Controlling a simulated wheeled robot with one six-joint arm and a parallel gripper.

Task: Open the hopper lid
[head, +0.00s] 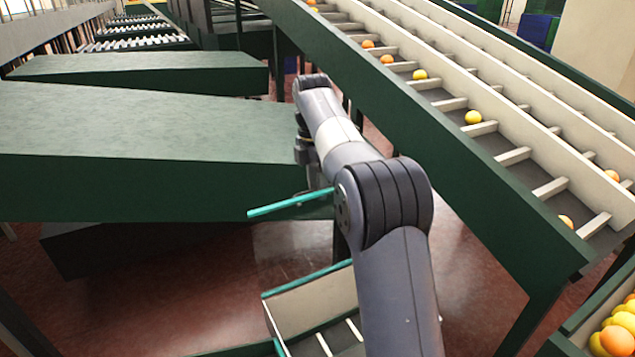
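A pale open-topped bin with a teal rim (305,281) stands low at the bottom middle, partly hidden by my arm. It may be the hopper, but I cannot tell for sure. A thin teal bar (285,206) slants above it and runs behind my arm. I cannot tell whether this bar is the lid's edge or a handle, or how far the lid is open. My arm reaches up and away, and its wrist bends down near the bar's right end. My gripper (315,177) is mostly hidden behind the forearm, so its fingers and any contact are unclear.
Large dark green panels (130,145) fill the left. A sloped green-sided conveyor (430,115) with pale slats carries several oranges and yellow fruits on the right. A fruit-filled bin (570,345) sits at the bottom right. Reddish floor (215,265) shows left of the pale bin.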

